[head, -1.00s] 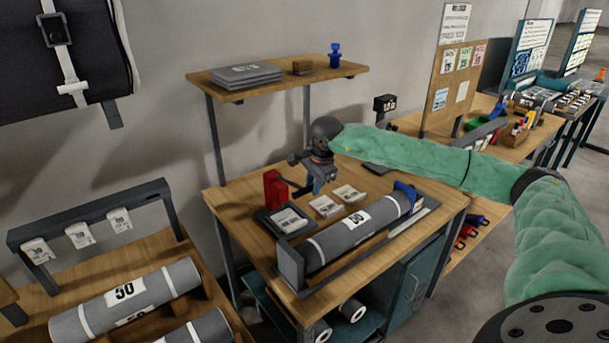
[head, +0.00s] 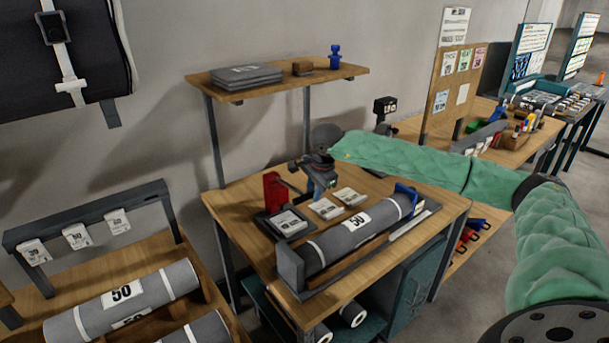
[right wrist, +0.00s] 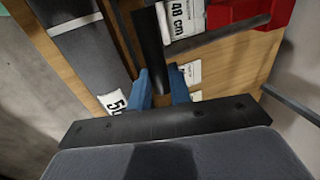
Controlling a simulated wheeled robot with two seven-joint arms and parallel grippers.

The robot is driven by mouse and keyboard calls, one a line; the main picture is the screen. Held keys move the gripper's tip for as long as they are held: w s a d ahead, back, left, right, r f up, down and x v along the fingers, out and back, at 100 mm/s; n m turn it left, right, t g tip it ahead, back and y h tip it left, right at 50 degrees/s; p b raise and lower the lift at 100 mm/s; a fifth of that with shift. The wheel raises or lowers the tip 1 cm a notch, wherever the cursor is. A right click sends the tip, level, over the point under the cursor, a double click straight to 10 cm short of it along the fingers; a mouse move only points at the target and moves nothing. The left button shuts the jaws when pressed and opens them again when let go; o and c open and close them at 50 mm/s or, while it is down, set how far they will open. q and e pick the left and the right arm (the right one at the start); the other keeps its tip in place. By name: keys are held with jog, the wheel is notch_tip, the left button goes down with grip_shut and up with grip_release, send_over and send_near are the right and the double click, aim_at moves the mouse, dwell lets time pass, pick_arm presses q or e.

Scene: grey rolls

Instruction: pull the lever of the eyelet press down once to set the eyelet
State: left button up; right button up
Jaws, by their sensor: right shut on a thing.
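The eyelet press is a red upright body (head: 273,190) on the wooden table, left of my right gripper in the head view. Its red body also shows at the top right of the right wrist view (right wrist: 238,12). A dark lever (head: 290,186) reaches from the press toward my right gripper (head: 318,193). In the right wrist view the dark bar of the lever (right wrist: 220,37) runs left to a black grip (right wrist: 150,38). My blue fingers (right wrist: 161,88) are shut around the grip's near end. The eyelet is too small to make out. My left gripper is out of view.
A grey roll labelled 50 (head: 340,242) lies in a holder in front of the press. White cards (head: 326,208) lie between them. A shelf (head: 340,73) stands above the table's back. More rolls (head: 125,298) lie on a rack at left.

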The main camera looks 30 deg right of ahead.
jog(key=shift+f, duration=0.2)
jog(key=shift+f+b, duration=0.7)
jog(key=shift+b, duration=0.15)
jog(key=shift+f, duration=0.15)
